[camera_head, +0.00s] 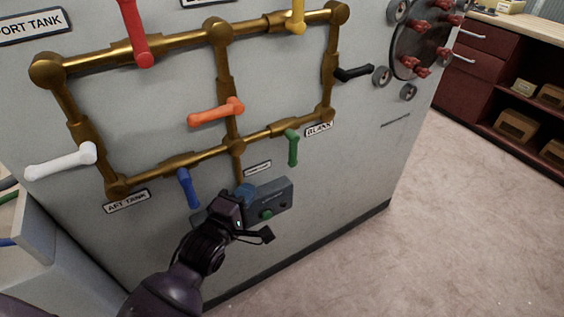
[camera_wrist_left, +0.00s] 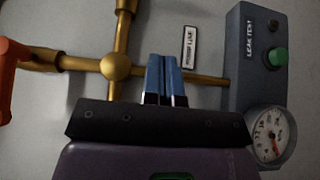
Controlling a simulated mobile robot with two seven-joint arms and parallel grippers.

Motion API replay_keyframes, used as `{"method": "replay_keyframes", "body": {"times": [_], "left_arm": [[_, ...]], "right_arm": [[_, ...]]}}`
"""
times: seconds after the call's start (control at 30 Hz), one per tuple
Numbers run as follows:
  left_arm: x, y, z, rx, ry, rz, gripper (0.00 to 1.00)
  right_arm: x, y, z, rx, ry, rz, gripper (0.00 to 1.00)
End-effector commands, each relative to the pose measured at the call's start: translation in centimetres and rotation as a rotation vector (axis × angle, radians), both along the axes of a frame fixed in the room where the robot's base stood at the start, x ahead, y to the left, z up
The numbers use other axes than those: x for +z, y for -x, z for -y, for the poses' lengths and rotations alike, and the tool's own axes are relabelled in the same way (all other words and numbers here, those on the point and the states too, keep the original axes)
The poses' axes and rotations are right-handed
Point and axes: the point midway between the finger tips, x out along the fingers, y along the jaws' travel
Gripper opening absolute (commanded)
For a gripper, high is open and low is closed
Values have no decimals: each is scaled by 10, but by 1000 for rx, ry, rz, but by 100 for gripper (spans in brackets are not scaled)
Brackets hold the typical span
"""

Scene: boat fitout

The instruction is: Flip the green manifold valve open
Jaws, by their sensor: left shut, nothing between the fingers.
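The green valve handle (camera_head: 292,148) hangs straight down from the lower brass pipe (camera_head: 270,133), left of and below the BLANK label (camera_head: 319,129). My left gripper (camera_head: 246,192) is below and left of the green handle, in front of the grey leak test box, with clear space between it and the handle. In the left wrist view its blue fingertips (camera_wrist_left: 166,78) are together with nothing between them. The green handle does not show in the left wrist view. My right gripper is in neither view.
The leak test box (camera_head: 282,194) carries a green button (camera_wrist_left: 277,56) and a gauge (camera_wrist_left: 271,135). Blue (camera_head: 188,188), orange (camera_head: 216,112), white (camera_head: 61,161), red (camera_head: 135,34), yellow (camera_head: 297,16) and black (camera_head: 353,73) handles sit around the pipework. Open floor lies right of the panel.

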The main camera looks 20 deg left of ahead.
Motion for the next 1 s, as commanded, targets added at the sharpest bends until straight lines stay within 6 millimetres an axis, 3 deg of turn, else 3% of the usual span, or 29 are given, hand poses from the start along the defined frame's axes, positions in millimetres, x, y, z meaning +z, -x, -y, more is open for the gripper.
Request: {"method": "replay_keyframes", "body": {"times": [0.17, 0.77, 1.0], "left_arm": [[-1, -12, 1, -1, -1, -1, 0], [-4, -98, 7, -1, -2, -4, 0], [-4, -118, 30, -1, 0, -4, 0]], "right_arm": [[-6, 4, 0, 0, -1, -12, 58], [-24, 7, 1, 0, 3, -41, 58], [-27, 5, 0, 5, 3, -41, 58]]}}
